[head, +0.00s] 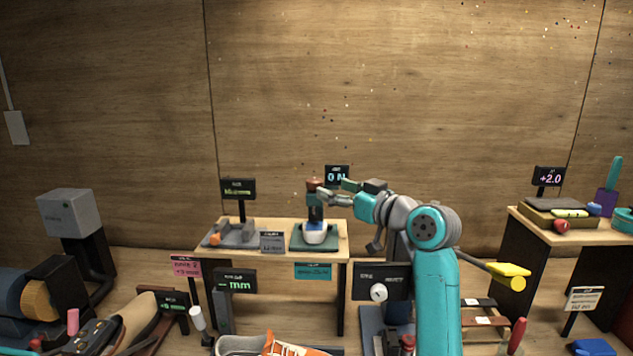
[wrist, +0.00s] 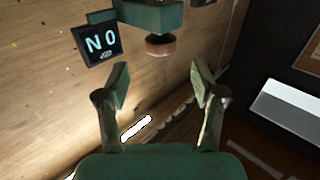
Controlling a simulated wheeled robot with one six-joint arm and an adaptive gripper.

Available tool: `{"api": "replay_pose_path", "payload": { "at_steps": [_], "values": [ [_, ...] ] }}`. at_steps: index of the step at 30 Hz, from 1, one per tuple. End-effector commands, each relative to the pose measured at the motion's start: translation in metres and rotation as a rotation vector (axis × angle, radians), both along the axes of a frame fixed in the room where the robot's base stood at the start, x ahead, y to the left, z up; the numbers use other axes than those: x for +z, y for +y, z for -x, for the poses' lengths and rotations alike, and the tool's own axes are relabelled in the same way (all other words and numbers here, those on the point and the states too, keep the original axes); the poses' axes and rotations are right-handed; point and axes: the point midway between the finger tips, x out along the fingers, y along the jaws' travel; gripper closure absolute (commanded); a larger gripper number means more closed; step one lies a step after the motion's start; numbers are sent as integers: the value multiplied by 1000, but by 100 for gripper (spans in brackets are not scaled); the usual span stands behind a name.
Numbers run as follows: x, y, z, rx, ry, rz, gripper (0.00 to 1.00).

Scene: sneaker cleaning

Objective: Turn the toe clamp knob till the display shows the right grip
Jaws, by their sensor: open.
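The toe clamp stands on the wooden bench, with a dark green base (head: 298,243), a dark column and a red-brown knob (head: 314,185) on top. A white and blue piece (head: 315,234) sits under the column. The knob also shows in the wrist view (wrist: 160,47), below a green block. The display (head: 337,175) behind the clamp reads 0 N; it appears turned over in the wrist view (wrist: 101,41). My gripper (head: 333,190) is beside the knob, on its right. In the wrist view my gripper (wrist: 158,82) is open, with the knob just beyond its fingertips and nothing between them.
A grey fixture (head: 233,236) and a display (head: 238,188) stand left of the clamp. A side table (head: 573,234) at right bears a tray and tools. An orange and white sneaker (head: 280,346) is at the front. The wall behind is bare.

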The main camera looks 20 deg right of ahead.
Motion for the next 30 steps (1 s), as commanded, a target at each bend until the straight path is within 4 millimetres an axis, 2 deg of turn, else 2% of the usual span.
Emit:
{"api": "replay_pose_path", "payload": {
  "at_steps": [15, 21, 28, 29, 30],
  "values": [
    [-1, 30, -56, 4, 6, -6, 32],
    [-1, 34, -66, 2, 4, -6, 32],
    [-1, 34, -66, 2, 4, -5, 32],
    [-1, 34, -66, 2, 4, -5, 35],
    [-1, 34, -66, 2, 4, -5, 45]
  ]
}}
